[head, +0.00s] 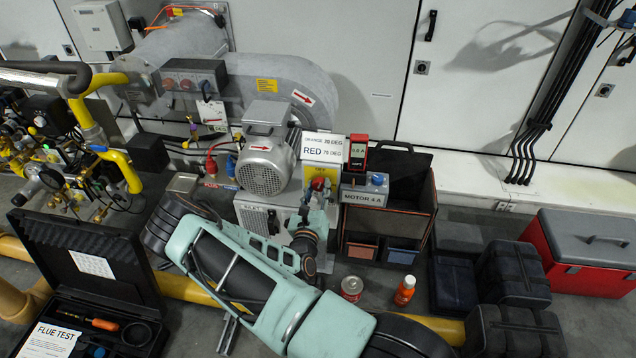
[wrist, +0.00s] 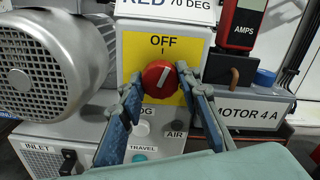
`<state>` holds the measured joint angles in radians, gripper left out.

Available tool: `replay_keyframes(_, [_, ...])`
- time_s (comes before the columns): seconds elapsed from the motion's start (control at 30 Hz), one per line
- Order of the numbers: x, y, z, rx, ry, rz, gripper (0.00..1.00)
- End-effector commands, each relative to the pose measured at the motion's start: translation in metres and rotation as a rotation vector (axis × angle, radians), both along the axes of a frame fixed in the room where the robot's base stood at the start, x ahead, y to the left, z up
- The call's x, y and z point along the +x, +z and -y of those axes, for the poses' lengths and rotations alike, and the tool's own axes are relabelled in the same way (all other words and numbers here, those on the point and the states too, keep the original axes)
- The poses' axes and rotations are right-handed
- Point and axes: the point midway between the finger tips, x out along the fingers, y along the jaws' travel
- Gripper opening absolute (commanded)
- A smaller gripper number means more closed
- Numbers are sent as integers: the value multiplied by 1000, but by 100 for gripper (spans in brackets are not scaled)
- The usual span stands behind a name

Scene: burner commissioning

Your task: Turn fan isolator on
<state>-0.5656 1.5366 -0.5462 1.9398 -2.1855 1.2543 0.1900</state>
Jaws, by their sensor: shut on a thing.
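The fan isolator is a round red knob (wrist: 159,79) on a yellow plate (wrist: 188,43) marked OFF above it. The white bar on the knob is nearly upright, its top leaning a little right of the OFF mark. My gripper (wrist: 160,88) has one blue finger on each side of the knob and is shut on it. In the head view the yellow plate (head: 314,170) shows beyond my gripper (head: 320,190), and my arm and fingers hide part of the knob.
A silver motor (head: 266,160) stands close on the left. A grey MOTOR 4 A box (head: 364,194) with a blue knob and a red AMPS meter (head: 358,153) are close on the right. Below the plate is a panel with small controls (wrist: 140,158).

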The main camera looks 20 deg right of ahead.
Motion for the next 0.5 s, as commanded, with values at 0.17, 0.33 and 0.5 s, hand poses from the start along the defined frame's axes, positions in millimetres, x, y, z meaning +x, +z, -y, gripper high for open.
replay_keyframes(0.17, [-1, 4, 1, 141, -3, 94, 7])
replay_keyframes(0.33, [-1, 4, 1, 275, -1, 185, 7])
replay_keyframes(0.5, [-1, 4, 1, 408, -1, 276, 7])
